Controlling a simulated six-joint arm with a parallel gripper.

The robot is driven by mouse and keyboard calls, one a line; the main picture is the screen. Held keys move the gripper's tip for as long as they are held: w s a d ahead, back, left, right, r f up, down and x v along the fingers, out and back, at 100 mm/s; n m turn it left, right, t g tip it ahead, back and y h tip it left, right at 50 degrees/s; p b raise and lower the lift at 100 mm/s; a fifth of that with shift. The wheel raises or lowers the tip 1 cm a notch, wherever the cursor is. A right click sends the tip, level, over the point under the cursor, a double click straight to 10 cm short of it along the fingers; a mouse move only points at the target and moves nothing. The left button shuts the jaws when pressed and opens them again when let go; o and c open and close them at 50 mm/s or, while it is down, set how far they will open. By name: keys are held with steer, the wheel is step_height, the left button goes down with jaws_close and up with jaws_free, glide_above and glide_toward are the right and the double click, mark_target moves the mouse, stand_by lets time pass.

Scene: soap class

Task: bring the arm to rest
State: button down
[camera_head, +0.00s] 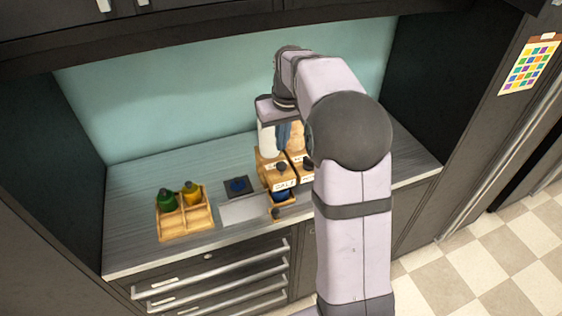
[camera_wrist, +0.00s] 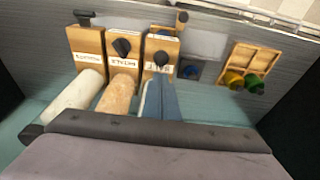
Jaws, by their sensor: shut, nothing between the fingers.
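My gripper (camera_wrist: 160,84) points down with its blue-grey fingers shut and nothing between them. In the head view my gripper (camera_head: 284,146) is at the back of the counter, above or behind the wooden boxes, partly hidden by my arm. The wrist view shows three labelled wooden boxes with dark knobs: a left box (camera_wrist: 88,41), a middle box (camera_wrist: 122,43) and a right box (camera_wrist: 162,47). The fingers look close to the right box; I cannot tell whether they touch it. A white cylinder (camera_wrist: 76,104) and a tan cylinder (camera_wrist: 118,92) stand beside the fingers.
A small drawer (camera_head: 284,200) is out at the front of the boxes. A dark square with a blue piece (camera_head: 238,186) and a grey panel (camera_head: 243,208) lie between. The counter's back left is clear.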

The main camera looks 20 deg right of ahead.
steer(key=s+a+f+b, duration=0.1)
steer(key=s+f, duration=0.3)
steer(key=s, duration=0.5)
steer(key=s+a+f+g+b, duration=0.1)
steer(key=s+a+f, duration=0.3)
steer(key=s, duration=0.5)
steer(key=s+a+f+g+b, duration=0.1)
steer(key=s+a+f, duration=0.2)
steer(key=s, duration=0.6)
step_height(320, 180, down, 2)
steer(key=shift+a+f, duration=0.25)
steer(key=shift+f, duration=0.1)
step_height(320, 180, down, 14)
steer(key=b, duration=1.4)
